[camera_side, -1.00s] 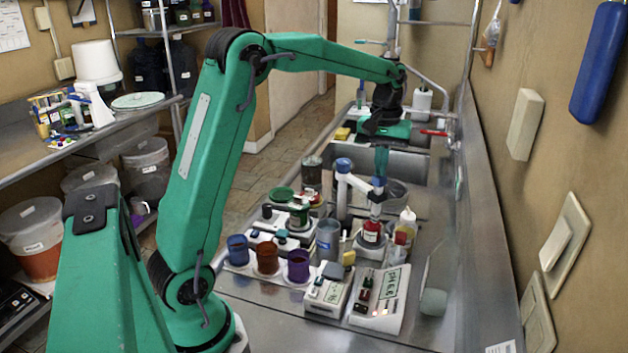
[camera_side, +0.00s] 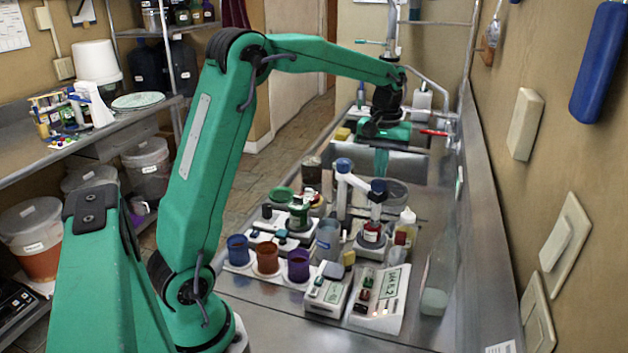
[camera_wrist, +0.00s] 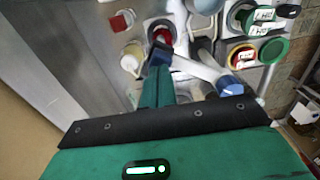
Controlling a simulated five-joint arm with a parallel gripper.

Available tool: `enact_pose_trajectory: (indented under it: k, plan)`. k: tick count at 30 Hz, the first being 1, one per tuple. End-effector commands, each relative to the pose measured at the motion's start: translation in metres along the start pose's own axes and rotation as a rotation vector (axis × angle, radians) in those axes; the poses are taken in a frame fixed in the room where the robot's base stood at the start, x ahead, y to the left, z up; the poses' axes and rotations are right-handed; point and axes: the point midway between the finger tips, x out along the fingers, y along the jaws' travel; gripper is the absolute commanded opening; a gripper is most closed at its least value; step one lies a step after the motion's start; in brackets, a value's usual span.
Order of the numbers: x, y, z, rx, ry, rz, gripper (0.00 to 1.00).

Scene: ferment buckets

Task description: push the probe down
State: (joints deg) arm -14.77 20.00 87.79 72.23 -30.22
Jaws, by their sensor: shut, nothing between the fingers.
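The probe has a dark blue cap (camera_side: 378,187) and hangs from a white jointed holder arm (camera_side: 358,183) with a blue knob at its pivot. It stands upright over a jar with a red band (camera_side: 371,233). My gripper (camera_side: 381,174) is shut and empty, pointing down, with its green fingertips at or just above the cap; I cannot tell if they touch. In the wrist view the fingertips (camera_wrist: 157,70) overlap the edge of the dark blue cap (camera_wrist: 159,52). The probe's lower end is hidden.
Blue, orange and purple cups (camera_side: 267,258) stand at the front left. Two meters with displays, one of them sloped (camera_side: 379,298), stand in front. A squeeze bottle (camera_side: 407,222) is close on the right. The sink lies behind, and bare steel bench lies in front.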

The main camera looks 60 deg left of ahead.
Motion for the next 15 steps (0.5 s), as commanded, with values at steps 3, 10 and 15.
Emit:
enact_pose_trajectory:
  k: [3,10,15]
  plan:
    - [-0.007,0.000,0.000,0.000,0.002,0.001,0.00]
    - [-0.021,0.000,0.000,0.000,0.002,0.001,0.00]
    - [-0.030,0.000,0.000,0.000,0.002,0.001,0.00]
